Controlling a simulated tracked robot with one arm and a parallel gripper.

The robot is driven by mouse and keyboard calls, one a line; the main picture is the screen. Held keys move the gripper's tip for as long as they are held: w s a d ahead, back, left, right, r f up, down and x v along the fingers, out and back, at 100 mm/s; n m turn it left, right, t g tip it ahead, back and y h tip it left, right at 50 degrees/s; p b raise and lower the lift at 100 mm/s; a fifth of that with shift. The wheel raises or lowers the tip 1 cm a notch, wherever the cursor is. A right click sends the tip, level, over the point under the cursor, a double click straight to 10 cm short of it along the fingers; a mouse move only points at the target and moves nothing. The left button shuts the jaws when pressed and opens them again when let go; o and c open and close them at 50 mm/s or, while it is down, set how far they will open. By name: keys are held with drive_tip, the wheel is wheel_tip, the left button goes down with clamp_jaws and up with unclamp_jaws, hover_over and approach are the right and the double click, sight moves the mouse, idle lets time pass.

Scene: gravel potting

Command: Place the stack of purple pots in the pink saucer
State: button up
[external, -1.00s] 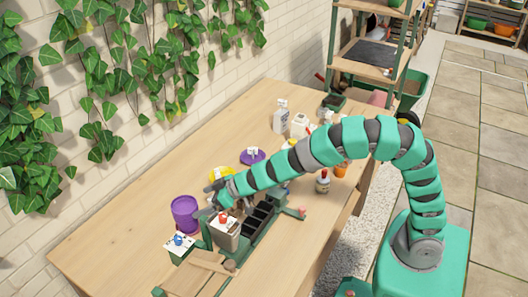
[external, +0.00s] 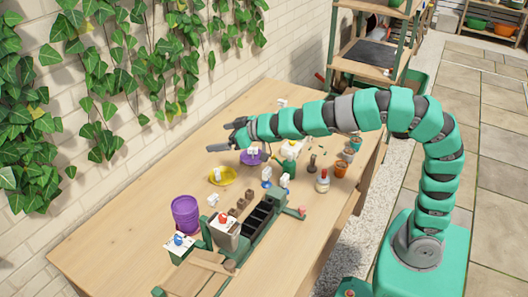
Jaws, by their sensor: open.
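The stack of purple pots (external: 186,214) stands upright on the left part of the wooden table, next to the green-framed bench unit. My gripper (external: 219,137) is open and empty, held above the table at the wall side, up and to the right of the pots and well apart from them. A purple saucer (external: 253,158) with a white tag lies below my wrist, and a yellow saucer (external: 222,177) with a white item lies nearer the pots.
A grey bin (external: 225,232) and dark-celled tray (external: 258,218) stand right of the pots. Several small bottles and orange pots (external: 341,169) crowd the right middle of the table. The brick wall with ivy (external: 90,70) runs behind. The table's left front is clear.

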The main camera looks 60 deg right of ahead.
drive_tip(key=s+d+r+m+t+h, duration=0.1)
drive_tip(key=s+d+r, duration=0.2)
drive_tip(key=d+r, duration=0.35)
drive_tip(key=s+d+r+m+t+h, duration=0.1)
drive_tip(key=s+d+r, duration=0.25)
drive_tip(key=r, duration=0.65)
drive_tip(key=s+d+r, duration=0.6)
drive_tip(key=s+r, duration=0.6)
drive_tip(key=s, duration=0.1)
drive_tip(key=shift+s+d+r+h, duration=0.2)
drive_tip(key=shift+r+h, duration=0.1)
drive_tip(key=shift+r, duration=0.1)
